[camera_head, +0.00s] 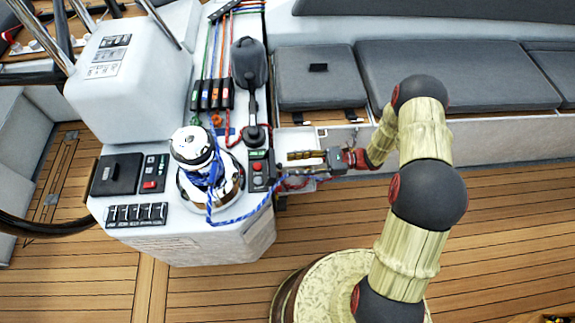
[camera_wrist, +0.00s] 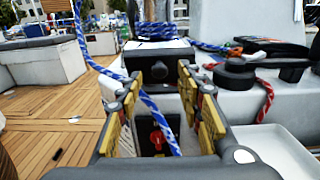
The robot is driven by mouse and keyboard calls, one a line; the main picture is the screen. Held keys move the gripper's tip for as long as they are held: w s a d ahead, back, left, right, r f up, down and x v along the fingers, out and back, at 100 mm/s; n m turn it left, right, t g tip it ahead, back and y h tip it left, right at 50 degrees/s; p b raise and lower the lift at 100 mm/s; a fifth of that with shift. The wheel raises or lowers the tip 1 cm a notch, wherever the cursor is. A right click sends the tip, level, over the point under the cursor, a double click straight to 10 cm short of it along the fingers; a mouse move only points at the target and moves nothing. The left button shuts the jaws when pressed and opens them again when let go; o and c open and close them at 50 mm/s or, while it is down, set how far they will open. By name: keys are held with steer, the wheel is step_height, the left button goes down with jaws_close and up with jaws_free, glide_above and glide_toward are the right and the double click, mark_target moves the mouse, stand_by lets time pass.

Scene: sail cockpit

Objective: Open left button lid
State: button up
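A small dark button panel (camera_head: 258,172) with a red button and a darker one below it sits on the right edge of the white console, beside the winch. I cannot make out whether a lid covers either button. My gripper (camera_head: 288,168) reaches in from the right, its fingers apart and just right of the panel. In the wrist view my gripper (camera_wrist: 158,78) is open and empty. A black box-shaped part (camera_wrist: 160,56), apparently that panel, lies straight ahead beyond the fingertips. A red part (camera_wrist: 157,139) shows low between the fingers; I cannot tell what it is.
A chrome winch (camera_head: 200,165) with blue rope stands left of the panel. A blue-white rope (camera_wrist: 100,68) hangs across the fingers. A black round fitting (camera_wrist: 236,72) with red rope stands to the right. Grey cushions (camera_head: 318,77) line the back.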

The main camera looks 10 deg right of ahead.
mark_target(273, 168)
steer(key=shift+a, duration=1.55)
steer(key=shift+c, duration=0.7)
steer(key=c, duration=0.8)
jaws_close()
